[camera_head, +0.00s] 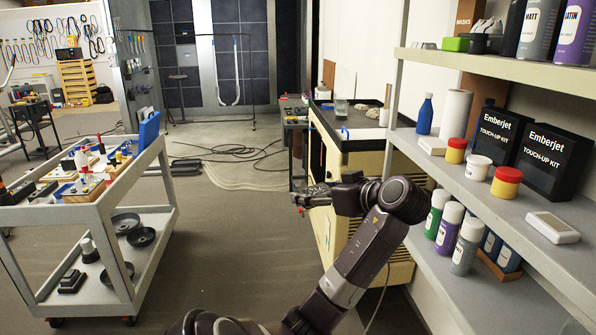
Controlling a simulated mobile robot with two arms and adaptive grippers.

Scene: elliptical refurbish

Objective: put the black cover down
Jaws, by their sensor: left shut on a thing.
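The gripper appears in front of the left side of the cream-yellow machine (345,225). I cannot tell whether the held thing touches anything. My right gripper is not in view.
A grey cart (88,212) at left holds small parts above and black round pieces (142,237) on its lower shelf. A grey shelf (480,195) at right bears jars, cans and black touch-up kits (553,160). Hoses (240,152) lie behind. The middle floor is clear.

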